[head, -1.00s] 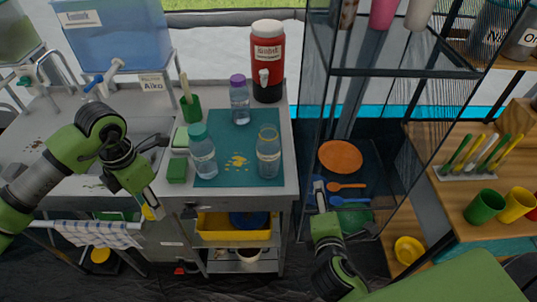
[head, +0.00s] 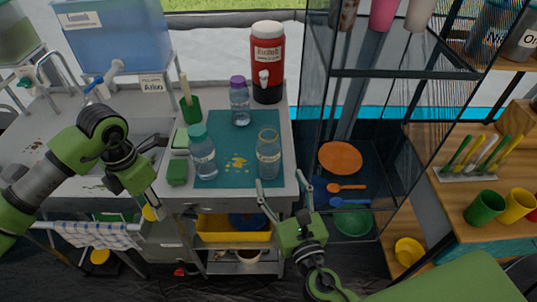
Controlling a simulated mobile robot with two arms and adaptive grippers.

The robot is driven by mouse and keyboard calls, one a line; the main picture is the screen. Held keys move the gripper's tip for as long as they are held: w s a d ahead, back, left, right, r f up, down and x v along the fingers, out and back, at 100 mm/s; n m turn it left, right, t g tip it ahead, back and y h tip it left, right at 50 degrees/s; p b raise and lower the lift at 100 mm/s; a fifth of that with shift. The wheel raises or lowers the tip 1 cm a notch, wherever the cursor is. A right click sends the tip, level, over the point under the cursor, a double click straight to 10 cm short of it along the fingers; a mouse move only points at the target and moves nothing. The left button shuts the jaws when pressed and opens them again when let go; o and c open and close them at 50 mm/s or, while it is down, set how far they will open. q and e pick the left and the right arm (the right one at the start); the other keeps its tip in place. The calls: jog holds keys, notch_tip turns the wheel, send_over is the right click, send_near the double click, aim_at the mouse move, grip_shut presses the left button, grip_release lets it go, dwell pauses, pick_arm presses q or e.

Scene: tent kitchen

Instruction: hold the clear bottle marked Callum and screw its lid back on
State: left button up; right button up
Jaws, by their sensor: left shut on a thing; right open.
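An open clear bottle (head: 268,155) stands upright at the right of the teal mat (head: 225,178); no lid shows on it, and the writing on its label is too small to read. My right gripper (head: 280,181) is open and empty, fingers spread, in front of this bottle at the counter's front edge, apart from it. My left gripper (head: 157,212) is at the front edge of the sink side, shut on a small yellow thing (head: 149,213), perhaps a lid, mostly hidden by the fingers.
A teal-capped bottle (head: 202,155) and a purple-capped bottle (head: 239,102) stand on the mat, near yellow crumbs (head: 236,162). Green sponges (head: 177,172) lie left. A red drink cooler (head: 267,62) stands behind. A glass-sided shelf (head: 330,95) rises to the right.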

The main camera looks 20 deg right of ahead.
aim_at(271, 159)
pick_arm(q)
jog(key=shift+r, duration=0.25)
jog(key=shift+r+p, duration=0.75)
jog(key=shift+p, duration=0.15)
pick_arm(e)
jog(key=w, duration=0.6)
jog(key=shift+r, duration=0.1)
jog(key=shift+w+d, duration=0.1)
jog(key=shift+w, duration=0.3)
pick_arm(q)
jog(key=shift+r+p, duration=0.55)
jog(key=shift+p, duration=0.05)
pick_arm(e)
jog(key=shift+w+d+f, duration=0.1)
jog(key=shift+w+f, duration=0.05)
jog(key=shift+w, duration=1.2)
jog(key=shift+w+d+f, duration=0.1)
jog(key=shift+w, duration=1.2)
jog(key=shift+s, duration=0.1)
jog(key=c, duration=1.4)
jog(key=shift+o, duration=0.2)
